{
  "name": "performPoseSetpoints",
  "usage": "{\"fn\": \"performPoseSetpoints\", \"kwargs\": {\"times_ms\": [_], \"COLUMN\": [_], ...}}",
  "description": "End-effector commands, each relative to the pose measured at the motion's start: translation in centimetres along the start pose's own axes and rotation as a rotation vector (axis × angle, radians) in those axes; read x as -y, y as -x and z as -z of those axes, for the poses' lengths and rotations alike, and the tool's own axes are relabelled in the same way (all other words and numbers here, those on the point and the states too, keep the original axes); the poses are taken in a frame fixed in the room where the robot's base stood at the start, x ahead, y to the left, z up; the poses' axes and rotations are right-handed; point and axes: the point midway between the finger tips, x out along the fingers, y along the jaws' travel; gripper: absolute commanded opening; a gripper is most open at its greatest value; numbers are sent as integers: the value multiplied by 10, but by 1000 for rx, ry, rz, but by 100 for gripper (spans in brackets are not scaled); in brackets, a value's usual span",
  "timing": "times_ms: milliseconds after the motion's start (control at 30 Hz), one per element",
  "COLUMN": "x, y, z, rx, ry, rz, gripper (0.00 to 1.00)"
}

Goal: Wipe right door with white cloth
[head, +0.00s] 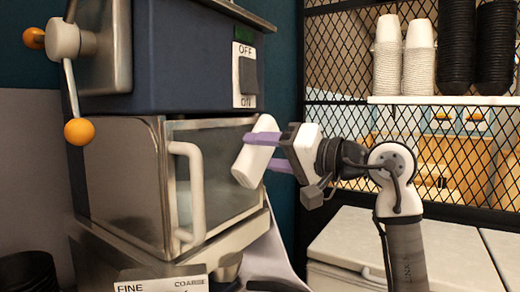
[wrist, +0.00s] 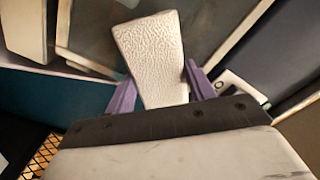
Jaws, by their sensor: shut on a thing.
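My gripper (head: 262,151) is shut on the white cloth (head: 249,166), a pale block-like piece between its purple fingers. In the wrist view the cloth (wrist: 150,50) shows a bumpy texture and sticks out beyond the fingers of my gripper (wrist: 160,88). The cloth is in front of the rear part of the right glass door (head: 212,165) of the metal machine. I cannot tell whether the cloth touches the glass. The cloth hides part of the door's far edge.
A white handle (head: 190,190) stands out at the machine's front corner. Above is a dark blue housing with an OFF/ON switch (head: 246,75). A lever with orange knobs (head: 79,131) is at left. A mesh rack with stacked cups (head: 403,60) and a white counter (head: 350,240) are at right.

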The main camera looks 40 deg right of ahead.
Motion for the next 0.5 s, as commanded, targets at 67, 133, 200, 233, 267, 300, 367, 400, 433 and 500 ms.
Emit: {"fn": "performPoseSetpoints", "kwargs": {"times_ms": [67, 133, 200, 233, 267, 300, 367, 400, 433, 500], "x": [-3, -6, -7, -7, -7, -7, -7, -7, -7, -7], "y": [0, 0, 0, 0, 0, 0, 0, 0, 0, 1], "z": [5, 7, 7, 7, 7, 7, 7, 7, 7, 7], "rx": [0, 1, 1, 1, 1, 1, 1, 1, 1, 1], "ry": [-2, -1, 0, 0, 0, 1, 0, 0, 0, 0], "rz": [0, 0, 0, 0, 0, 0, 0, 0, 0, 0], "gripper": [36, 36, 36, 36, 36, 36, 36, 36, 36, 36]}}
